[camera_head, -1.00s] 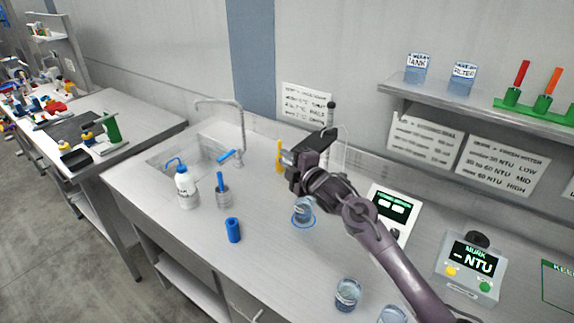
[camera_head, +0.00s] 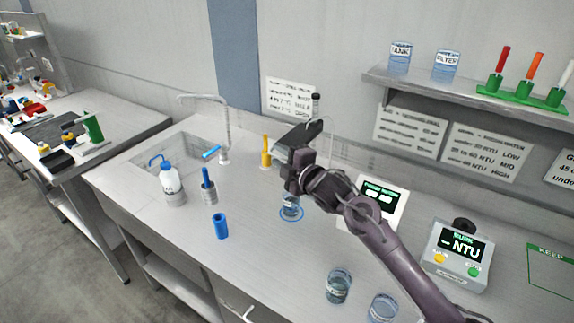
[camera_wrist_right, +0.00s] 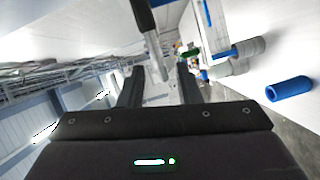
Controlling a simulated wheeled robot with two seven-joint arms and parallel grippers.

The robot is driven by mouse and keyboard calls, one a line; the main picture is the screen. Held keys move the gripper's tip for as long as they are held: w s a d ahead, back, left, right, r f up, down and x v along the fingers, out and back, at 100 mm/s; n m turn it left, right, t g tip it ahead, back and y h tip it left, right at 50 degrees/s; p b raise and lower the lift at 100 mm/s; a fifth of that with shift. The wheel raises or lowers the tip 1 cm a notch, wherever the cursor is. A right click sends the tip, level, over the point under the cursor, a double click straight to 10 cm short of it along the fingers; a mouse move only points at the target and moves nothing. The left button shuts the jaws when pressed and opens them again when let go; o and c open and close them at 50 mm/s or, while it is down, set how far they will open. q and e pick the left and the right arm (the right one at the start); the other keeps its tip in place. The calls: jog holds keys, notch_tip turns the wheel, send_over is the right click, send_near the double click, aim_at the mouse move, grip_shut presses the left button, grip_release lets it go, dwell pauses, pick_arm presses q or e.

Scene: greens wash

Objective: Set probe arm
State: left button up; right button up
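The probe arm stands at the back of the bench. A beaker (camera_head: 290,208) stands in a blue ring below the gripper. My left gripper is not in view.
A white meter panel (camera_head: 380,204) and the NTU meter (camera_head: 458,254) stand at right. Two beakers (camera_head: 338,287) (camera_head: 382,308) are near the front edge. A wash bottle (camera_head: 172,184), blue cylinder (camera_head: 220,226) and yellow item (camera_head: 266,152) are left of the gripper.

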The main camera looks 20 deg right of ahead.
jog(key=b+v, duration=0.1)
jog(key=v, duration=0.3)
jog(key=shift+s, duration=0.1)
dwell(0.4)
